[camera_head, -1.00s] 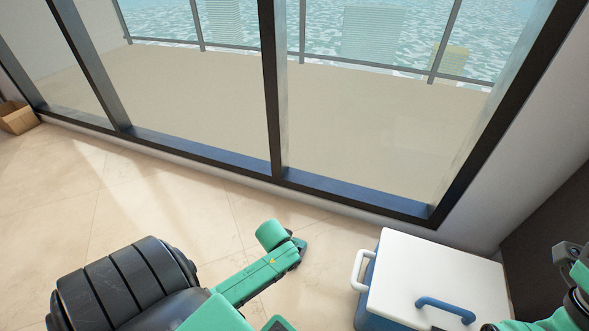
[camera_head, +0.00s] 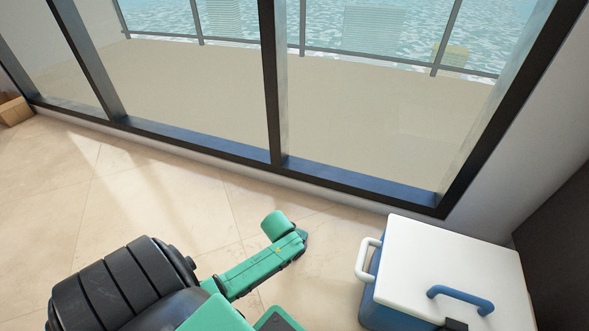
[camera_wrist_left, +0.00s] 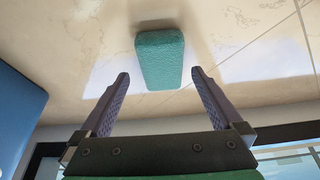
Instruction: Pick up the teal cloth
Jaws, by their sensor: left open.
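The teal cloth (camera_wrist_left: 160,58) shows in the left wrist view as a small, thick, block-like piece with rounded corners, against the pale floor. My left gripper (camera_wrist_left: 160,75) is open, with one dark finger on each side of the cloth's near end. Gaps show between the fingers and the cloth, and most of the cloth is past the fingertips. I cannot tell its exact distance from the fingertips. In the head view I cannot make out the cloth or the left fingers for sure. My right gripper is not in view.
A blue cooler with a white lid (camera_head: 447,263) stands on the floor at the right of the head view, near the wall. A dark-framed window (camera_head: 277,90) runs across the back. A cardboard box (camera_head: 14,110) sits at far left. Tiled floor (camera_head: 150,200) is clear.

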